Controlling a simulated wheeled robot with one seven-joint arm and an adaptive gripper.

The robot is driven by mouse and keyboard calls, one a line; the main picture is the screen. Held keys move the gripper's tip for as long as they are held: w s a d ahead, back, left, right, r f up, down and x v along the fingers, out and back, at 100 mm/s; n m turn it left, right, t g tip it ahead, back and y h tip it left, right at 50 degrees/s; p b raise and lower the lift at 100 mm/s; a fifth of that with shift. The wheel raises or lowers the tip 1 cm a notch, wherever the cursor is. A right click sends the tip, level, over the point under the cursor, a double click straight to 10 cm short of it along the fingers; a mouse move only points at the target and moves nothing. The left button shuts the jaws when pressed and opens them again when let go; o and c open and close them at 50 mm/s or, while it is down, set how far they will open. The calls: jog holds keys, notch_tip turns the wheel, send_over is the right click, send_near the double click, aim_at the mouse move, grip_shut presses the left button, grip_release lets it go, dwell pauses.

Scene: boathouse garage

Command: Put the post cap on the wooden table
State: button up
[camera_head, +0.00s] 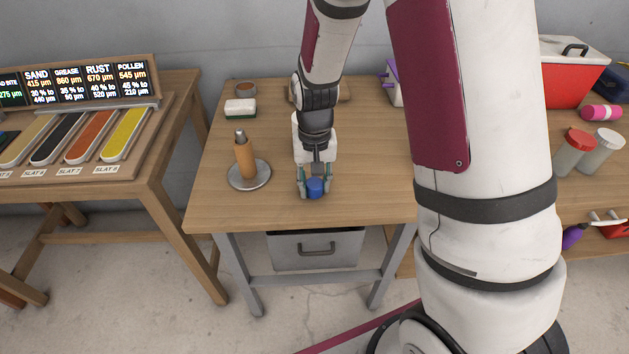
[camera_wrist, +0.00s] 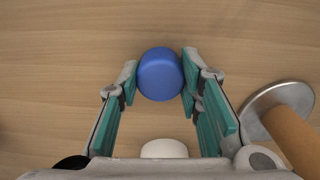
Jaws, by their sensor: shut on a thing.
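The blue round cap (camera_head: 316,187), which I take as the post cap, is at the front middle of the wooden table (camera_head: 370,190). My gripper (camera_head: 315,190) points down over the table and is shut on this cap. In the wrist view, the blue cap (camera_wrist: 160,74) sits between the teal-padded fingertips (camera_wrist: 158,82), with bare wood around it. The cap is at or just above the tabletop; I cannot tell if it touches. The fingers hide parts of its sides.
A wooden post on a round metal base (camera_head: 248,172) stands left of my gripper. A purple-and-white object (camera_head: 393,88) is at the back right. The front left tabletop is clear.

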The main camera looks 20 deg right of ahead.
jog(key=shift+f, duration=0.2)
jog(key=o, duration=1)
notch_tip(320, 180, up, 12)
jog(key=shift+c, duration=0.2)
dwell(0.3)
grip_shut()
dwell(0.5)
dwell(0.5)
